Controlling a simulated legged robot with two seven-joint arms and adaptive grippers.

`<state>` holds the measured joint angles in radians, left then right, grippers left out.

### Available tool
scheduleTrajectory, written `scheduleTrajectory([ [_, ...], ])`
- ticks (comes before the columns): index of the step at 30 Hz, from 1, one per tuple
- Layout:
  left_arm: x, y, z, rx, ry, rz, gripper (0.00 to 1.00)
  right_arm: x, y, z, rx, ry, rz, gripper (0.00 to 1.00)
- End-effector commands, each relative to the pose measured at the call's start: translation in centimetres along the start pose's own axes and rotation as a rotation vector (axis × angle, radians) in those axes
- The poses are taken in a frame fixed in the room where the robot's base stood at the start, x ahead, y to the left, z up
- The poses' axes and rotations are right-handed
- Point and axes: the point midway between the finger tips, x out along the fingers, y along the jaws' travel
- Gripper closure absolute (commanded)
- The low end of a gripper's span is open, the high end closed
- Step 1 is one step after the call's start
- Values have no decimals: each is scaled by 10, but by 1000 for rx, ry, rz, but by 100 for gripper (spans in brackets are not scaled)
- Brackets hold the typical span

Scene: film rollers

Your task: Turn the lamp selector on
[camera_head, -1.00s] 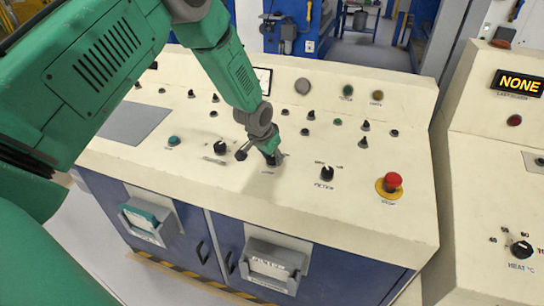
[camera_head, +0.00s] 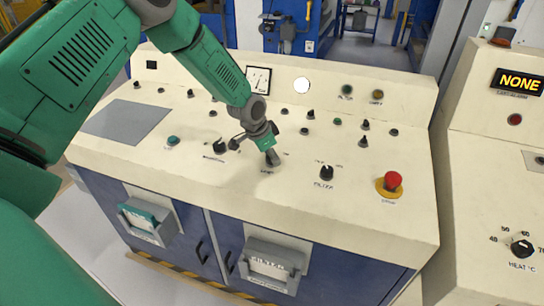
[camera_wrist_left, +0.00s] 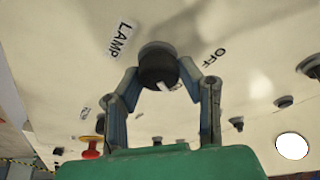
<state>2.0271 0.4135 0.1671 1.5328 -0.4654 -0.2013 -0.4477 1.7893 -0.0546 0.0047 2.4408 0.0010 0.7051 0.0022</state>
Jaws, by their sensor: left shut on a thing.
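The lamp selector (camera_wrist_left: 158,66) is a black round knob on the cream console, with the label LAMP (camera_wrist_left: 122,40) at its left and OFF (camera_wrist_left: 214,58) at its right in the left wrist view. Its white mark points down toward my wrist, slightly to the right. My left gripper (camera_wrist_left: 157,80) is shut on the knob, with one finger on each side. My right gripper is not in view.
The filter selector (camera_head: 326,173) and a red stop button (camera_head: 392,181) sit to the right on the console (camera_head: 230,185). A round indicator (camera_head: 302,86) near the back glows white. Other small knobs are spread around. A second console (camera_head: 485,180) stands at the right.

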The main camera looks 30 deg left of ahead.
Motion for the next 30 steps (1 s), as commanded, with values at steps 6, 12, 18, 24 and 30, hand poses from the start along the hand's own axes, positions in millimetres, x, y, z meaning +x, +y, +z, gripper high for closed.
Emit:
scheduleTrajectory([
  [6, -1, -2, -3, 1, 8, -6, 96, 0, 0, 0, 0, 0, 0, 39],
  [12, -1, -1, -2, 0, 5, -4, 47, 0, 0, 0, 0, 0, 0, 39],
  [18, -3, 0, -1, 0, 4, -3, 47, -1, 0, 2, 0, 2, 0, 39],
  [24, -26, -1, -2, 0, 6, -4, 47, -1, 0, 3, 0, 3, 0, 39],
  [30, -70, -2, -2, -1, 7, -4, 47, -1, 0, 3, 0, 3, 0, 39],
])
